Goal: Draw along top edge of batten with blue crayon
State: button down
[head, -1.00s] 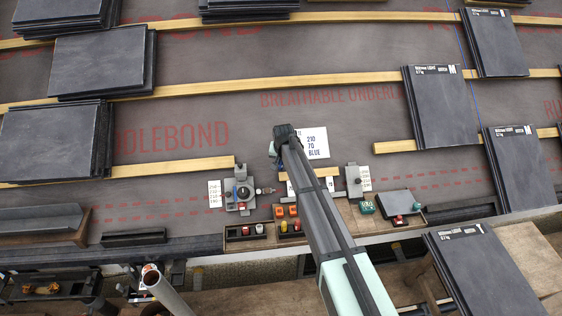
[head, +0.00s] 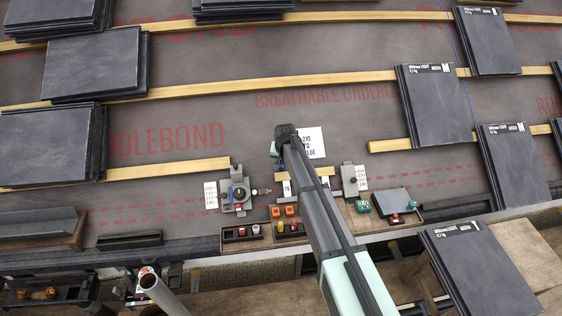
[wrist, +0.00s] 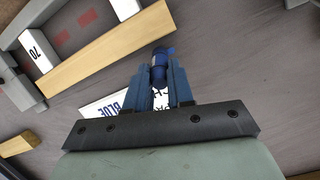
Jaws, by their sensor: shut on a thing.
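My gripper (wrist: 163,88) is shut on a blue crayon (wrist: 158,66) in the wrist view. The crayon sticks out beyond the fingertips, over grey underlay. A short batten (wrist: 105,52) lies to the left of the crayon in that view, apart from it in the picture. In the head view this batten (head: 321,172) lies between two grey fixtures, partly hidden by my arm. My arm hides the fingers and crayon there. A white card (head: 313,140) reading 210, 70, BLUE lies just beyond the batten; it also shows partly behind the fingers in the wrist view (wrist: 100,106).
Grey fixtures with number labels stand left (head: 238,192) and right (head: 350,181) of the short batten. Slate stacks (head: 55,143) and long battens (head: 240,86) cover the roof. Bare underlay lies beyond the card.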

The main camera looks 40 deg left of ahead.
jog(key=shift+w+d, duration=0.2)
jog(key=shift+w+d, duration=0.2)
jog(key=shift+w+d, duration=0.1)
jog(key=shift+w+d, duration=0.25)
jog(key=shift+d, duration=0.05)
jog(key=shift+w, duration=0.1)
jog(key=shift+w+d, duration=0.25)
jog(key=shift+d, duration=0.1)
jog(key=shift+w+d, duration=0.1)
jog(key=shift+w+d, duration=0.25)
jog(key=shift+w, duration=0.05)
jog(key=shift+w+d, duration=0.1)
jog(key=shift+w, duration=0.05)
